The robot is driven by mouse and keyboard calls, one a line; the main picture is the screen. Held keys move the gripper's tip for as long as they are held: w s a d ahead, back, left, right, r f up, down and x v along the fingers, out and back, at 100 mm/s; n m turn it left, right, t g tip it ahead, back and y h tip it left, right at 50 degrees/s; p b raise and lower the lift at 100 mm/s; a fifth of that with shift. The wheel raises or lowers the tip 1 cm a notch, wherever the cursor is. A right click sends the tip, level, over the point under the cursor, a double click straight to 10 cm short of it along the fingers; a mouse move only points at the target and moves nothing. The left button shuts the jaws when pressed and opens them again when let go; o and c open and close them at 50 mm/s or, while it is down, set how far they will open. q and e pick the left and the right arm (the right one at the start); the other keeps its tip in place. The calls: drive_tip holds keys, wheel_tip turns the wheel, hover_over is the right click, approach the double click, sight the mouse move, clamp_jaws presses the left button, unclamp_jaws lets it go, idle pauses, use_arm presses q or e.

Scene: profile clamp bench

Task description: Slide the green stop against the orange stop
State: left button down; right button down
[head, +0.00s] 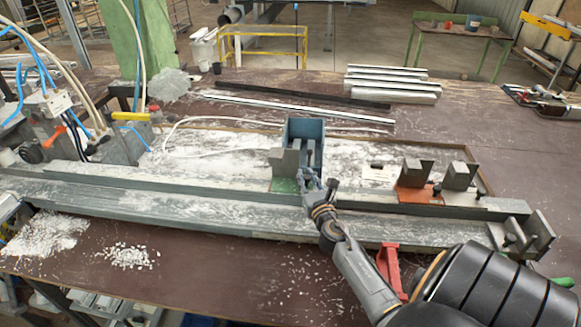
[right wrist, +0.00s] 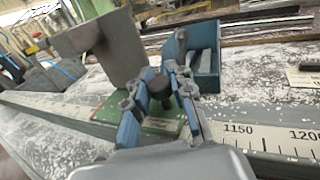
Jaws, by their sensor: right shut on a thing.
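The green stop (head: 284,186) sits on the long rail at mid-bench, a grey upright bracket on a green base plate. In the right wrist view its green base (right wrist: 110,107) and dark knob show close up. My right gripper (head: 311,183) reaches it from the front right. In the right wrist view my right gripper's blue fingers (right wrist: 164,95) are closed around the dark knob. The orange stop (head: 417,194), grey blocks on an orange base, sits farther right on the rail, with a clear gap between them. My left gripper is not in view.
The rail scale (right wrist: 270,139) reads 1150 and 1200 right of the gripper. A blue box (head: 304,128) stands just behind the green stop. A grey end bracket (head: 530,232) is at the rail's right end. A red clamp (head: 390,268) is in front. White chips (head: 125,257) litter the bench.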

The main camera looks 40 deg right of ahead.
drive_tip(key=shift+s+f, duration=0.15)
drive_tip(key=shift+f, duration=0.15)
drive_tip(key=shift+a, duration=0.1)
drive_tip(key=c, duration=1.3)
unclamp_jaws()
drive_tip(key=shift+a, duration=0.1)
drive_tip(key=shift+c, duration=0.2)
drive_tip(key=shift+o, duration=0.8)
drive_tip(key=shift+r, duration=0.25)
drive_tip(key=shift+s+a, duration=0.25)
drive_tip(key=shift+s, duration=0.15)
drive_tip(key=v, duration=0.9)
drive_tip(key=shift+s+a, duration=0.2)
drive_tip(key=shift+s, duration=0.15)
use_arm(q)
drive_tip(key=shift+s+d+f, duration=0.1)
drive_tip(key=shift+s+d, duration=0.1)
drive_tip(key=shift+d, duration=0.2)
use_arm(e)
drive_tip(key=shift+s+a, duration=0.3)
drive_tip(key=shift+s, duration=0.2)
